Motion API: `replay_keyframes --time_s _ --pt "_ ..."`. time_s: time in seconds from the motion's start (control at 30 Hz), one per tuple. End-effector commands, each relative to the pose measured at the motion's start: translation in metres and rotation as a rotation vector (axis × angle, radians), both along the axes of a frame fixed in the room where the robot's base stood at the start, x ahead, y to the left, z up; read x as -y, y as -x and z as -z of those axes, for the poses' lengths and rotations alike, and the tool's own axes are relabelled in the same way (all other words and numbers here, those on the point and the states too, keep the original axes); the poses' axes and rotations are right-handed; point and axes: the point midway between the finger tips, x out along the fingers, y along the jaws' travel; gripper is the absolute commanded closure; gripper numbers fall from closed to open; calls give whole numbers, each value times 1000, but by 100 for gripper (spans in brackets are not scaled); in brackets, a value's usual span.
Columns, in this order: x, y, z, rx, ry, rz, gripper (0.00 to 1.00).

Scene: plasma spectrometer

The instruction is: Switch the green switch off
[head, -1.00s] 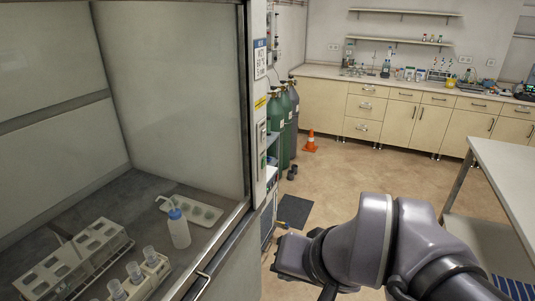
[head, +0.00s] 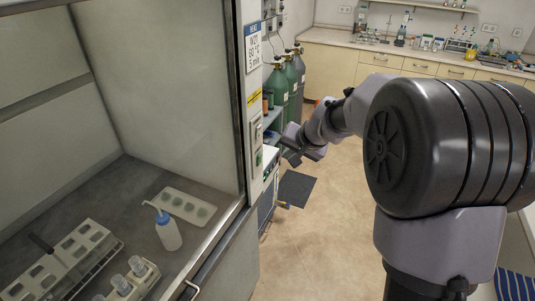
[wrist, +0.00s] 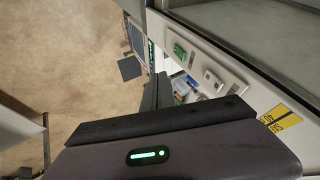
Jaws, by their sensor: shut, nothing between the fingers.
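The green switch (head: 258,158) is on the narrow front post of the fume hood, below a pale switch (head: 257,130). In the wrist view the green switch (wrist: 180,52) shows at upper centre, with the white switch (wrist: 212,79) to its lower right. Whether it is on or off is too small to tell. My gripper (head: 290,152) is shut and empty, just right of the post in the head view and apart from the switch. In the wrist view my gripper (wrist: 158,92) points up the picture, below and left of the switch.
The fume hood holds a wash bottle (head: 168,231), a white tray (head: 188,206) and racks (head: 62,262). Gas cylinders (head: 278,90) stand behind the post. A dark mat (head: 296,187) lies on the floor. The floor right of the hood is open.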

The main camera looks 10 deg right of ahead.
Motion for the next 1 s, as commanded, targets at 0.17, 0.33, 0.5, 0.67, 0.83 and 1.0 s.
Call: replay_keyframes --time_s 0.17,0.33,0.5,0.67,0.83,1.0 --pt "-4 -13 19 -2 0 -2 100" --pt "-10 -36 49 -3 -1 -1 100" --pt "-16 -58 78 -3 0 -1 100" --pt "-36 -74 72 1 0 -2 100" --pt "-47 -82 71 0 1 -1 100" --pt "-49 -83 72 0 0 0 100"
